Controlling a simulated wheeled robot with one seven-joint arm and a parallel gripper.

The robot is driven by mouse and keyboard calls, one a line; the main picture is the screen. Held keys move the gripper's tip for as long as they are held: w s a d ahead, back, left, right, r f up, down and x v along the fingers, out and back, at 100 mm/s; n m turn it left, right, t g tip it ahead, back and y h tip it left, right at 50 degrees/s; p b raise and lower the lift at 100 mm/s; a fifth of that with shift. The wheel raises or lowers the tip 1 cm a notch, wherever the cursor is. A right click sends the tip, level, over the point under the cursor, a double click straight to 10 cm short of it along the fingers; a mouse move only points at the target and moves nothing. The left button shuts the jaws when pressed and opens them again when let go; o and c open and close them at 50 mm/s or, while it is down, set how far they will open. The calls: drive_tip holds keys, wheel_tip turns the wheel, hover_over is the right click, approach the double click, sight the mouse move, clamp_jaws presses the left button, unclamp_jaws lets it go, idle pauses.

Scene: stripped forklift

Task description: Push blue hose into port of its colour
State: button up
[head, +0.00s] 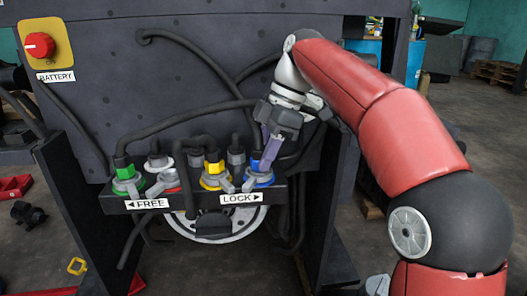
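A blue-collared hose end (257,156) stands upright at the blue port (260,179), at the right end of the dark port block. Its plug looks in or just above the port; the depth of seating cannot be told. My gripper (270,152) is right beside this hose end, pointing down with a purple-grey finger partly in front of it. The second finger is hidden, so whether the gripper holds the hose or is open around it cannot be told.
Green (128,183) and yellow (214,180) ports with black hoses stand on the same block, with grey levers close by. A battery switch (40,46) is at upper left. Black hoses loop across the panel.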

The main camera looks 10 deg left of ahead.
drive_tip(key=o, duration=0.3)
